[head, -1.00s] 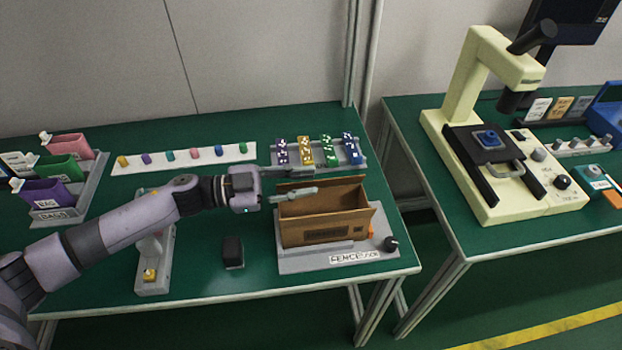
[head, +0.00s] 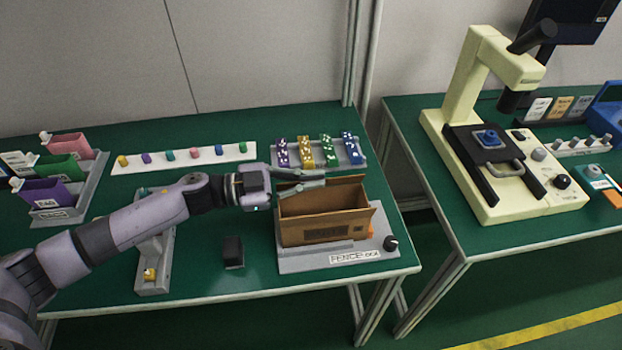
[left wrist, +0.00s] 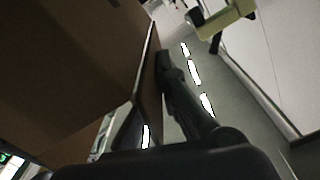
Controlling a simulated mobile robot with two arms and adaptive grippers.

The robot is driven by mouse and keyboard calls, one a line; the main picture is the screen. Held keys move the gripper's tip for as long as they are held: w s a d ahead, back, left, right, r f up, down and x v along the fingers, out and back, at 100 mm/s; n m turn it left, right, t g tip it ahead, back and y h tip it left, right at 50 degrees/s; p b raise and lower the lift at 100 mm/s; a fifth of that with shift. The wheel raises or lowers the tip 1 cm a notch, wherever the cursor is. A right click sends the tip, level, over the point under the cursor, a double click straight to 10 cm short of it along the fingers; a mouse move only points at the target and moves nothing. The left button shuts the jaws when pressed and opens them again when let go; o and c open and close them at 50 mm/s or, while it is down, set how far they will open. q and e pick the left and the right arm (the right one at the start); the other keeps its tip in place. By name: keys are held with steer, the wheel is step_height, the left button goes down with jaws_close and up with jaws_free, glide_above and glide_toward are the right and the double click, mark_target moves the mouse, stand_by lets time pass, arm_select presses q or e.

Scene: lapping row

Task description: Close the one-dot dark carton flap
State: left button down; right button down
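The brown carton (head: 325,228) stands open-topped on a grey base plate at the table's right front. A raised flap (head: 372,210) shows at its right end, and its far side stands up behind. No dot marking is readable. My left gripper (head: 322,178) is at the carton's back left, over the rim, with its two fingers apart. In the left wrist view a brown carton panel (left wrist: 60,70) fills the left side, and a thin brown edge (left wrist: 149,90) shows between the fingers. Whether they touch it cannot be told. My right gripper is not in view.
The base (head: 300,262) carries a FENCE label and a black knob (head: 391,243). A rack of dotted coloured pieces (head: 345,153) stands just behind the gripper. A black block (head: 233,252) stands left of the carton. A cream microscope-like machine (head: 470,130) is on the right table.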

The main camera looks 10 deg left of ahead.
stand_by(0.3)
arm_select(q)
steer(key=m, duration=0.2)
steer(key=s+m, duration=0.1)
steer(key=m, duration=0.1)
steer(key=shift+s+d+f, duration=0.1)
steer(key=shift+d+f, duration=0.1)
steer(key=shift+f, duration=0.2)
steer(key=c, duration=2.3)
jaws_free()
steer(key=o, duration=0.4)
steer(key=shift+a, duration=0.1)
